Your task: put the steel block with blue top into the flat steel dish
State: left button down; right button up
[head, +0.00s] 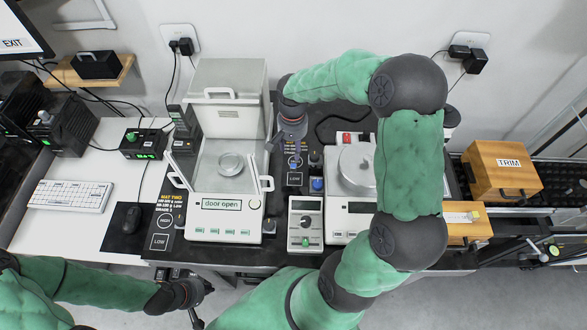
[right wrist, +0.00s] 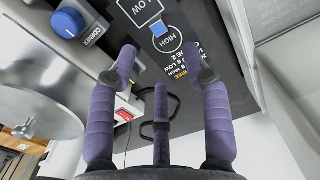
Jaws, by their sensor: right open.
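The steel block with blue top (right wrist: 160,28) shows in the right wrist view as a small blue square on the HIGH circle of a dark mat. My right gripper (right wrist: 161,66) is open and empty, its fingers spread to both sides of the block's line and apart from it. A round flat steel dish (head: 231,163) sits on the left balance's plate. My left gripper (head: 199,303) is low at the front edge, fingers apart and empty.
The left balance (head: 229,206) reads "door open" and has a tall housing behind it. The right balance (head: 342,217) has a large steel pan (right wrist: 38,105) bearing a small knobbed weight. A blue knob (right wrist: 67,22) stands near the block. My right arm covers part of the right balance.

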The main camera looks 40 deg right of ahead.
jog(key=b, duration=0.2)
send_over(293, 167)
jog(key=f, duration=0.5)
jog(key=shift+w+f, duration=0.25)
jog(key=shift+f, duration=0.15)
jog(key=shift+s+f+b, duration=0.2)
jog(key=shift+f+b, duration=0.55)
jog(key=shift+f, duration=1.85)
grip_shut()
